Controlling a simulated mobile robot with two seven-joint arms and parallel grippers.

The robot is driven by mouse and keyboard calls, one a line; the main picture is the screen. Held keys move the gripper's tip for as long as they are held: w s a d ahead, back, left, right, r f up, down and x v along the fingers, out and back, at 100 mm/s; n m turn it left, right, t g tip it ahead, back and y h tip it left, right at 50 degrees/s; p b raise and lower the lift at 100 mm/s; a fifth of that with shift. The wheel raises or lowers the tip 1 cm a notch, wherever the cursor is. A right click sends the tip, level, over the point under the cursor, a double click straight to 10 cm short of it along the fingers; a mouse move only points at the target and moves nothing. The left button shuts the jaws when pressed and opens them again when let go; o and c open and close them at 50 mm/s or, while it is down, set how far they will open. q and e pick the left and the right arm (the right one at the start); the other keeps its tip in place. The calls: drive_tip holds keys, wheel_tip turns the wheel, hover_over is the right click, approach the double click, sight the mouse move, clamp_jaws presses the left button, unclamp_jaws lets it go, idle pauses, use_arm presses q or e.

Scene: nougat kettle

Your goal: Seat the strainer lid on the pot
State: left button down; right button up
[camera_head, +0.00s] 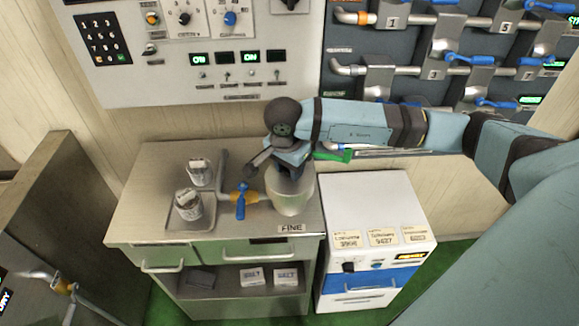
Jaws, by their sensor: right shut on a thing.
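The pot (289,202) is a pale metal vessel, standing near the right front of the steel counter, behind a label reading FINE. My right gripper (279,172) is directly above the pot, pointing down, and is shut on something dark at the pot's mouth. This looks like the strainer lid, but the gripper and wrist hide most of it. I cannot tell whether the lid touches the rim or sits level. My left gripper is out of view.
A tray (207,222) with two labelled canisters is farther left. A white cabinet (376,205) adjoins the counter on the right. Control panels line the wall behind.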

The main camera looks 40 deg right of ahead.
drive_tip(key=shift+f+b, duration=0.25)
drive_tip(key=shift+b, duration=0.25)
idle(0.4)
drive_tip(key=o, duration=1.6)
drive_tip(key=shift+r, duration=0.1)
drive_tip(key=shift+r+p, duration=1.8)
drive_tip(key=shift+r, duration=2.15)
